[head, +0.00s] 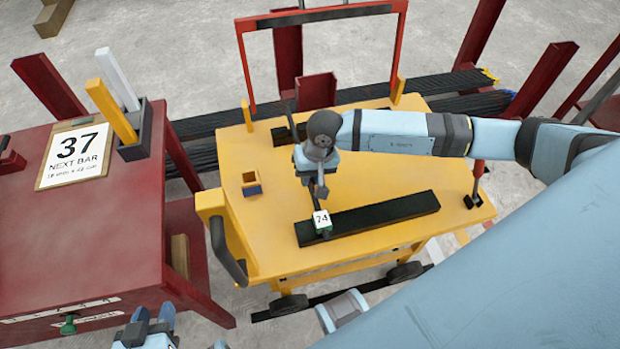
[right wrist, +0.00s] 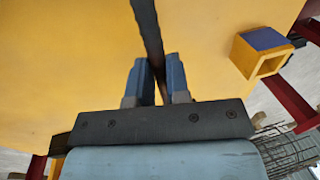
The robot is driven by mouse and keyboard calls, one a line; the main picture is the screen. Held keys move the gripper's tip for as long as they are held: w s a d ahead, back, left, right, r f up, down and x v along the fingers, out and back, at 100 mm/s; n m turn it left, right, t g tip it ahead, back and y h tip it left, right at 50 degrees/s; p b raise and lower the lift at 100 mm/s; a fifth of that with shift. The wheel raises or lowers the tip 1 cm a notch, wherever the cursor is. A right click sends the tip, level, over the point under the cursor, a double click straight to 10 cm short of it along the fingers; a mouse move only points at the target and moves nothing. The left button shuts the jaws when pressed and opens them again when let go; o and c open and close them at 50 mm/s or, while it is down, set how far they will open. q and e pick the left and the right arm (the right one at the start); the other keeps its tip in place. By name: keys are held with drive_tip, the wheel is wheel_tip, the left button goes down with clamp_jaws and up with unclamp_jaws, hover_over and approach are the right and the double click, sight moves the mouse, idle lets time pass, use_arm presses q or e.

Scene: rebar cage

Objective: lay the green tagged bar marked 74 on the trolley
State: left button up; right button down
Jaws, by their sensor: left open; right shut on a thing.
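The dark bar (right wrist: 147,25) has a white and green tag marked 74 (head: 321,219) at its near end. It extends over the yellow trolley (head: 275,215), with the tag end at the near black bearer (head: 395,210). My right gripper (head: 318,188) is shut on the bar, above the deck. In the right wrist view its two blue fingers (right wrist: 156,82) close around the bar. I cannot tell whether the bar touches both bearers; my arm hides part of it. My left gripper (head: 153,318) is open and empty at the bottom left, near the red table.
The red table (head: 120,225) at left bears a board reading 37 NEXT BAR (head: 76,155) and a holder with white and yellow blocks. A small yellow box (head: 252,184) sits on the deck. A red frame (head: 242,65) rises at the back; dark bars lie behind the trolley.

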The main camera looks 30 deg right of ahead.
drive_tip(key=shift+f, duration=0.5)
use_arm(q)
drive_tip(key=shift+d+r, duration=0.1)
use_arm(e)
drive_tip(key=shift+f, duration=0.15)
use_arm(q)
drive_tip(key=shift+r, duration=0.15)
use_arm(e)
drive_tip(key=c, duration=1.1)
unclamp_jaws()
